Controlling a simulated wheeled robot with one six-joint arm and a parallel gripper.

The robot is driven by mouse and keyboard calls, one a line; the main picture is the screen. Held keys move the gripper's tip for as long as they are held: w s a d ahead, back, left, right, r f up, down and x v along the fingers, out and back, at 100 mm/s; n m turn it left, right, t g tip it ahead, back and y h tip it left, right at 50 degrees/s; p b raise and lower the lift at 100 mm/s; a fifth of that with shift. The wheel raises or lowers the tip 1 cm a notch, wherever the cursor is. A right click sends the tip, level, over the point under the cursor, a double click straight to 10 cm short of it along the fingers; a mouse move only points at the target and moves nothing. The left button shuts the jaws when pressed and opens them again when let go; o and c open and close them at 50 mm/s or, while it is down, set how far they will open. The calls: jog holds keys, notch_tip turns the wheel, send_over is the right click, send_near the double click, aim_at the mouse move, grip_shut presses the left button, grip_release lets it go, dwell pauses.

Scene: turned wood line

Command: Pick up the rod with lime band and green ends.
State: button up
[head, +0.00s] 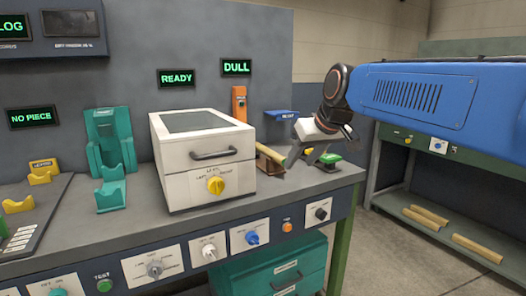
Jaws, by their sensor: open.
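I cannot make out a lime band or green ends on any rod in the head view. A tan rod (270,154) lies on the bench just right of the white box, partly hidden by the box; its markings cannot be told. My gripper (315,150) is open at the right end of the bench, to the right of this rod. It hangs over or in front of a dark stand with a green piece (330,158) and a yellow piece (309,151). I see nothing held between the fingers, though they are small and partly hidden.
The white box (204,160) with a handle and yellow knob fills the bench middle. Teal holders (110,195) and yellow holders (18,205) stand left. Several plain tan rods (477,248) lie on the lower shelf of the right-hand bench. Bare bench lies before the teal holders.

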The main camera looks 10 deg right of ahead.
jog(key=n+t, duration=0.1)
send_near(265, 147)
jog(key=shift+y, duration=0.4)
jog(key=w+f, duration=0.3)
jog(key=shift+w+d+f, duration=0.1)
jog(key=shift+w, duration=0.1)
jog(key=shift+x, duration=2.55)
jog(key=shift+s+f, duration=0.1)
jog(key=shift+c, duration=0.6)
grip_shut()
